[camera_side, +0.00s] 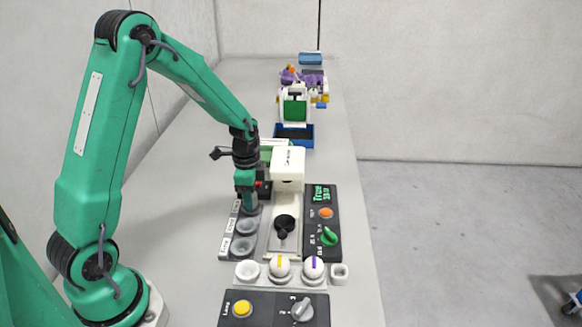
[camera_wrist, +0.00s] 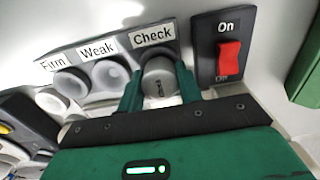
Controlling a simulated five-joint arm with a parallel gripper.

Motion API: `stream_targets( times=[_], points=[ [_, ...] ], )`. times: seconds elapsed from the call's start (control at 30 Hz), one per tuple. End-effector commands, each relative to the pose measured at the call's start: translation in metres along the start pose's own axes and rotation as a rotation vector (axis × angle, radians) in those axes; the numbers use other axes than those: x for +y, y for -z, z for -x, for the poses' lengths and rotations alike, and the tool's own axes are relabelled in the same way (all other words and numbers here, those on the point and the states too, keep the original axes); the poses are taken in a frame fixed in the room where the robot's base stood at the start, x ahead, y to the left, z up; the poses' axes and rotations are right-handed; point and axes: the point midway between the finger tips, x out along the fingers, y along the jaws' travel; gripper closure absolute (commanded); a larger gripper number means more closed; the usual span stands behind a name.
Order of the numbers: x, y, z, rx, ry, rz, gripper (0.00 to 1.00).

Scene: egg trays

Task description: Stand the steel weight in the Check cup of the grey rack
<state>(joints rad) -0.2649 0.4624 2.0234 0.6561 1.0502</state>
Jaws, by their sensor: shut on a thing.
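The grey rack (camera_side: 233,232) stands left of the tester in the side view, with cups in a row. In the wrist view its labels read Firm, Weak and Check (camera_wrist: 153,37). The steel weight (camera_wrist: 160,82) is a grey cylinder at the Check cup, between my fingers. My gripper (camera_wrist: 158,92) is shut on it, one finger on each side. In the side view my gripper (camera_side: 249,205) points down at the rack's far end and hides the weight and the Check cup. I cannot tell whether the weight rests on the cup's floor. The Weak cup (camera_wrist: 110,74) is empty.
A black panel with a red On/Off switch (camera_wrist: 229,57) is close to the right of my fingers. A white tester (camera_side: 288,170) and a black panel with a green knob (camera_side: 329,236) stand right of the rack.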

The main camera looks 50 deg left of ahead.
Motion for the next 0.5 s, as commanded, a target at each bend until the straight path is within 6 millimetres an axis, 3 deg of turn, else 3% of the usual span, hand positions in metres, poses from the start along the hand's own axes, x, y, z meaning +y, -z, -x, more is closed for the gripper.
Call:
stream_targets(
  times=[0.03,0.07,0.17,0.5],
  points=[
    [-0.0001,0.0001,0.0002,0.0,0.0,0.0,0.93],
    [-0.0002,0.0001,0.0002,0.0,0.001,0.0,0.61],
    [-0.0002,0.0001,0.0003,0.0,0.001,0.0,0.41],
    [-0.0001,0.0,0.0008,0.0,0.0,0.0,0.4]
  ],
)
